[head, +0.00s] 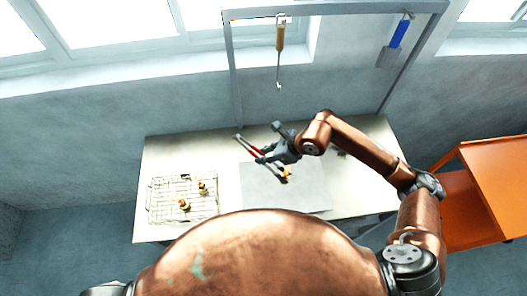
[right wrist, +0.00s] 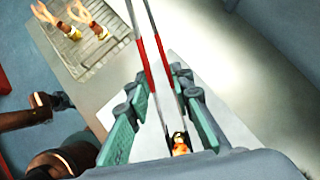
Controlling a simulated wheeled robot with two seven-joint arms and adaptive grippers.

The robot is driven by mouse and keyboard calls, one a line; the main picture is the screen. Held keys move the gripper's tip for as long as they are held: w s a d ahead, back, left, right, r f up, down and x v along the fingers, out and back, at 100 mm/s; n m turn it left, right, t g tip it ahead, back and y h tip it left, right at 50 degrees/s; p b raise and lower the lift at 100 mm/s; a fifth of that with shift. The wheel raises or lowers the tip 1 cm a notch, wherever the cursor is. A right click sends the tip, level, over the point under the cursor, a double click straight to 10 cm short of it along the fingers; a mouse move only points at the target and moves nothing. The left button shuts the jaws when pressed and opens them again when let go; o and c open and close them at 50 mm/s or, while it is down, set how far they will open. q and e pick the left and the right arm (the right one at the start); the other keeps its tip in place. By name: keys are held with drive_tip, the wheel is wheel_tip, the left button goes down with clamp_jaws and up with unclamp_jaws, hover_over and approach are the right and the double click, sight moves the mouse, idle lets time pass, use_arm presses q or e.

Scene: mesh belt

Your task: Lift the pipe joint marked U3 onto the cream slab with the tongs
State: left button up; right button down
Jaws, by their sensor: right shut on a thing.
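My right gripper (head: 284,150) is shut on the tongs (head: 252,147), above the table and the far edge of a flat grey slab (head: 290,198). The tongs have red grips and thin metal arms that point to the upper left. In the right wrist view, the red grips (right wrist: 151,63) lie between my green finger pads. One orange pipe joint (head: 286,174) shows just below the gripper, over the slab; it also shows low in the right wrist view (right wrist: 180,144). Two more pipe joints (head: 184,204) (head: 203,188) are on the wire mesh (head: 160,212). No marking is readable.
The cream table (head: 228,160) has free room between mesh and slab. A frame behind it holds a hanging wooden-handled hook (head: 280,40) and a blue-handled tool (head: 398,36). An orange shelf (head: 495,165) stands at the right.

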drive_tip(key=shift+f+b, duration=0.4)
drive_tip(key=shift+f, duration=0.85)
drive_tip(key=c, duration=2)
unclamp_jaws()
drive_tip(key=shift+c, duration=0.2)
wheel_tip(320, 180, up, 10)
drive_tip(key=p, duration=0.4)
